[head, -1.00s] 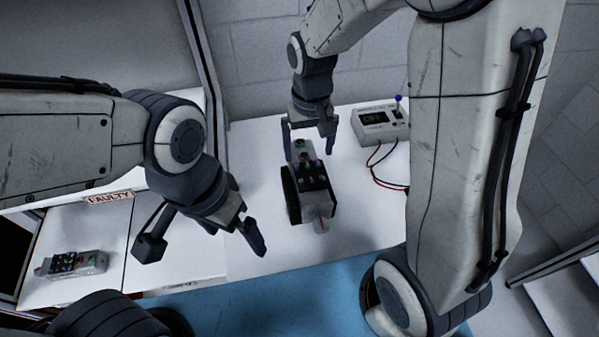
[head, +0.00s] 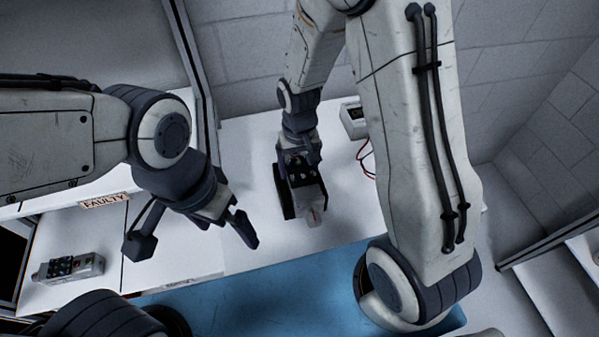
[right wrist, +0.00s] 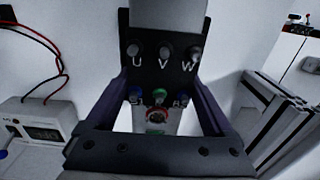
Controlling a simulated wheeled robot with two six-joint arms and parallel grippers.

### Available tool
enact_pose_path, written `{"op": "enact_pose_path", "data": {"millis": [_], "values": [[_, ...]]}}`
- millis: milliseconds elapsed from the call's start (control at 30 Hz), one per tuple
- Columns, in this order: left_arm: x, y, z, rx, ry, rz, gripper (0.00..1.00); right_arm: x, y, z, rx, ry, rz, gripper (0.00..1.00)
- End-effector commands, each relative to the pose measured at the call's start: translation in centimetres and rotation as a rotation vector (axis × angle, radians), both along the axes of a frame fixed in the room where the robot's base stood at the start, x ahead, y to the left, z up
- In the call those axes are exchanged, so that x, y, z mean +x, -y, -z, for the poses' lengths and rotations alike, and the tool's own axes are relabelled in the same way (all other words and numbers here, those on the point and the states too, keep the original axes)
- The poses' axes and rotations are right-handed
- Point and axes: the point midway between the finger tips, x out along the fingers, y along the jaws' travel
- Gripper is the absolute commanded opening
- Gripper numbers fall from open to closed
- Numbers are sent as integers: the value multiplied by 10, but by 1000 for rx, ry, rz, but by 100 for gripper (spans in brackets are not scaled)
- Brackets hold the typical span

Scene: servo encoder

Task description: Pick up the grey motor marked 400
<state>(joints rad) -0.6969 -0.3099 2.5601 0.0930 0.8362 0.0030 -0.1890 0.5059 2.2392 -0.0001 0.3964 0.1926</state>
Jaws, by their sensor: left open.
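A grey motor (head: 312,214) with a black terminal panel lies on the white table, below my right arm. In the right wrist view its panel (right wrist: 163,66) shows the letters U, V, W, with coloured connectors nearer the gripper. No 400 mark is readable. My right gripper (right wrist: 160,85) is at this motor, one finger on each side; whether the fingers press on it cannot be told. In the head view the wrist hides its far end. My left gripper (head: 190,243) is open and empty, left of the motor. A second grey motor (head: 88,268) lies at the far left.
A FAULTY label (head: 104,201) is at the left section's back edge. A meter with red and black leads (head: 354,120) stands right of the motor, partly hidden by my right arm. A blue surface (head: 255,300) lies in front. Metal profiles (right wrist: 285,120) show at right in the wrist view.

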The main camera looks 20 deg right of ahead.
Motion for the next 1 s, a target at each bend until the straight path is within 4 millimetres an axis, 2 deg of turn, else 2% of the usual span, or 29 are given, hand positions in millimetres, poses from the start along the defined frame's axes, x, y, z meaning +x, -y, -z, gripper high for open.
{"op": "enact_pose_path", "data": {"millis": [33, 167, 567, 1000], "values": [[0, 0, 0, 0, 0, 0, 100, 0, 0, 0, 0, 0, 0, 50], [0, 0, 0, 0, 0, 0, 100, 0, 0, 0, 0, 0, 1, 1], [0, 0, -6, 0, 0, 1, 100, 1, 0, -8, 1, 4, 0, 0], [0, 0, -44, 0, 1, 7, 100, 1, -2, -49, 1, 4, -4, 0]]}}
